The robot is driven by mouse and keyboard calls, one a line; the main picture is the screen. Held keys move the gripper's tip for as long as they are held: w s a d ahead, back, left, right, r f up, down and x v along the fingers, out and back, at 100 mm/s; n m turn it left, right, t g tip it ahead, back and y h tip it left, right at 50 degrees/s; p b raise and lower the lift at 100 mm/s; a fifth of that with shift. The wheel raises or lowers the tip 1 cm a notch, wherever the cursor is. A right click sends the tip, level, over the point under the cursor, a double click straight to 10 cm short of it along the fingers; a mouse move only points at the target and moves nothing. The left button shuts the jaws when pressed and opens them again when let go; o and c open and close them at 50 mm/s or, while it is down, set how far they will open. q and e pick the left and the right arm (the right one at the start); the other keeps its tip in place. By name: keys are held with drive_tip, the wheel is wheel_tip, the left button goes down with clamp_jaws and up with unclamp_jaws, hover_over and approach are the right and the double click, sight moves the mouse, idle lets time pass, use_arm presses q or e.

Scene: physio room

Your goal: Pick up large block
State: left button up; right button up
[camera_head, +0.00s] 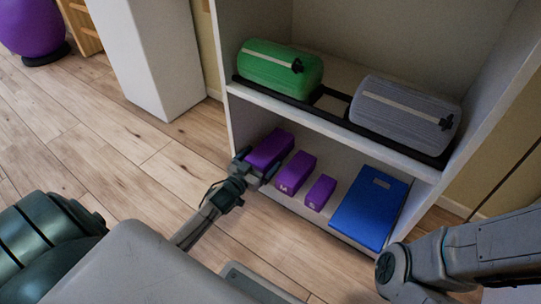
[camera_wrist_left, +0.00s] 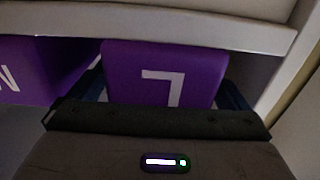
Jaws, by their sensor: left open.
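The large purple block (camera_head: 270,149) lies on the lower shelf at its left end. In the left wrist view the large block (camera_wrist_left: 165,70) shows its end face with a white letter that looks like an upside-down L. My left gripper (camera_head: 257,165) is at the block's near end, open, with a finger on each side of it. The wrist view shows dark finger parts left and right of the block; whether they touch it I cannot tell. The fingertips are hidden. My right arm shows at the lower right, its gripper out of view.
A medium purple block (camera_head: 295,172), a small purple block (camera_head: 320,192) and a blue flat block (camera_head: 370,207) lie right of it. The upper shelf (camera_head: 330,112) is close above, holding green (camera_head: 280,68) and grey (camera_head: 403,113) rolls. The wooden floor in front is clear.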

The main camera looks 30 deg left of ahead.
use_arm(q)
drive_tip(key=shift+w, duration=0.25)
drive_tip(key=c, duration=1)
drive_tip(key=shift+c, duration=0.7)
drive_tip(key=shift+r, duration=0.1)
